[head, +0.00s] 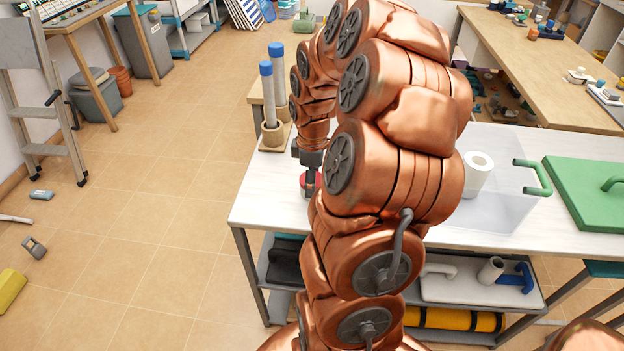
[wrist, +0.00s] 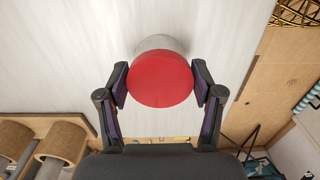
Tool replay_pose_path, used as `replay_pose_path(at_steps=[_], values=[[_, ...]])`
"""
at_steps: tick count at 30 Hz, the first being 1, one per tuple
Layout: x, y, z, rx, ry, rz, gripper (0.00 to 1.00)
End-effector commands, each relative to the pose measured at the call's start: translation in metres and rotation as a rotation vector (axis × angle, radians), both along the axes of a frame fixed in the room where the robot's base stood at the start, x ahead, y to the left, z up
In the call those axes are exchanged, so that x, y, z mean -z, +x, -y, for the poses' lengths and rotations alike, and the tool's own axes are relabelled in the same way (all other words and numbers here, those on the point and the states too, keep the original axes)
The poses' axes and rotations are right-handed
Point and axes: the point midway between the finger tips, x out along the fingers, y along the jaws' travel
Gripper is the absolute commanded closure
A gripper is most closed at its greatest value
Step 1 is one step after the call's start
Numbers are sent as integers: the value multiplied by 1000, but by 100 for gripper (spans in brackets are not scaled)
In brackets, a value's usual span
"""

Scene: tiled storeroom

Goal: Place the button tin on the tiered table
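The button tin, round with a red lid (wrist: 161,79) and a pale grey side, shows between my fingers in the wrist view. Its red also shows as a small patch in the head view (head: 308,182), partly hidden by my arm. My gripper (wrist: 161,82) has a finger against each side of the tin, with no clear gap. The tiered table (head: 262,200) has a white top and a lower shelf. The tin is over its left part; whether it touches the top I cannot tell.
A holder with blue-topped tubes (head: 272,138) stands at the table's back left. The lower shelf holds a yellow roll (head: 455,319). Floor at left is mostly open.

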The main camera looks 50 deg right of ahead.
Motion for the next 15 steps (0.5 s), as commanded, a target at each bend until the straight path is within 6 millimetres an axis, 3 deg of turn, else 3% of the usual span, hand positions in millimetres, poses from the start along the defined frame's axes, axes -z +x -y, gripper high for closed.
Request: replay_pose_path(at_steps=[4,15], values=[[0,0,0,0,0,0,15],[-4,0,0,0,0,0,15]])
